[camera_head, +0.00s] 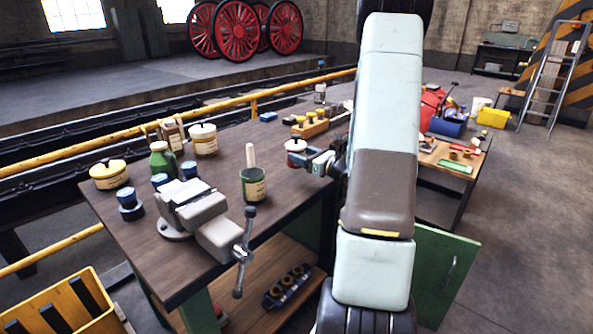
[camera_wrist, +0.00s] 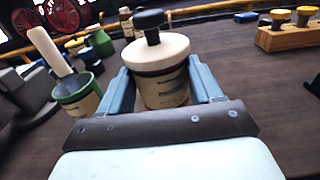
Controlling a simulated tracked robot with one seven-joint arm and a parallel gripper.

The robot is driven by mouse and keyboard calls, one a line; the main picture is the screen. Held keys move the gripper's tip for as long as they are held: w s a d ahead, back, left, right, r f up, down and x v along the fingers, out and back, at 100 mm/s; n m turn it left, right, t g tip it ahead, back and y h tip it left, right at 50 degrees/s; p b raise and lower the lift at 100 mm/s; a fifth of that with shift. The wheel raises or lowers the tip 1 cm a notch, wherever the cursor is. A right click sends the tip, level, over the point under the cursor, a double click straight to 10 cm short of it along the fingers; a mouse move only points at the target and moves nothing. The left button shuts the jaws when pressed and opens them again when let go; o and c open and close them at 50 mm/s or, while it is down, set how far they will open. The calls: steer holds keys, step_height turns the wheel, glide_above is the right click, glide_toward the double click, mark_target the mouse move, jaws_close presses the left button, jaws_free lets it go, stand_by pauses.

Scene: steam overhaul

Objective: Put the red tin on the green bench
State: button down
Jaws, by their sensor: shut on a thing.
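The red tin (camera_head: 296,161) has a cream lid with a dark knob and shows a dark red band in the wrist view (camera_wrist: 165,88). My gripper (camera_head: 310,162) is shut on it, with one blue-grey finger on each side of the tin in the wrist view (camera_wrist: 160,92). The tin is upright over the green bench (camera_head: 118,207), which has a dark wooden top and green legs. I cannot tell whether the tin's base touches the bench top. My arm hides part of the bench's right side.
A green pot with a brush (camera_head: 253,183) stands left of the tin. A vise (camera_head: 197,212), a green bottle (camera_head: 162,160) and several other tins stand further left. A wooden block with knobs (camera_head: 318,127) is behind. Bare top lies around the tin.

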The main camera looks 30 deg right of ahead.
steer(key=shift+w+f, duration=0.85)
steer(key=shift+f, duration=0.15)
steer(key=shift+w+f, duration=0.8)
steer(key=shift+f, duration=1.65)
steer(key=shift+c, duration=0.9)
jaws_free()
steer(key=shift+s+f, duration=0.1)
